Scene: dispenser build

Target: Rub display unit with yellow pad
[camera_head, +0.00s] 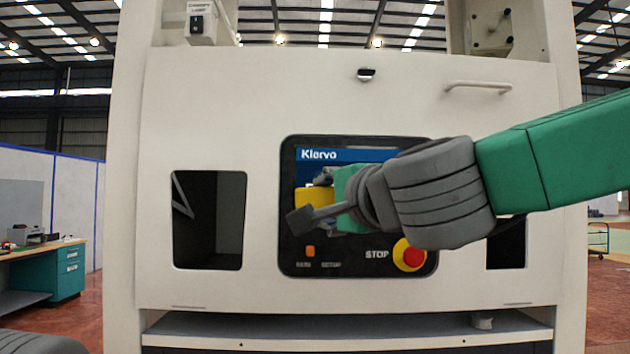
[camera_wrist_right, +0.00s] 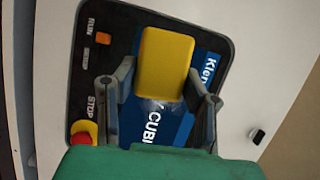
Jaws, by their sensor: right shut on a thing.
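The display unit (camera_head: 289,233) is a black panel with a blue screen marked "Klervo", set in the front of a white machine. It also shows behind the pad in the right wrist view (camera_wrist_right: 97,60). The yellow pad (camera_head: 307,199) is in front of the screen's left part; in the right wrist view (camera_wrist_right: 165,62) it covers part of the screen. My right gripper (camera_head: 318,196) is shut on the pad, with a finger on either side of it. I cannot tell if the pad touches the screen. My left gripper is not in view.
A red stop button (camera_head: 409,254) on a yellow base sits at the panel's lower right, below my right arm. An orange button (camera_head: 310,251) is at lower left. A dark opening (camera_head: 208,220) lies left of the panel. A handle (camera_head: 478,87) projects at upper right.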

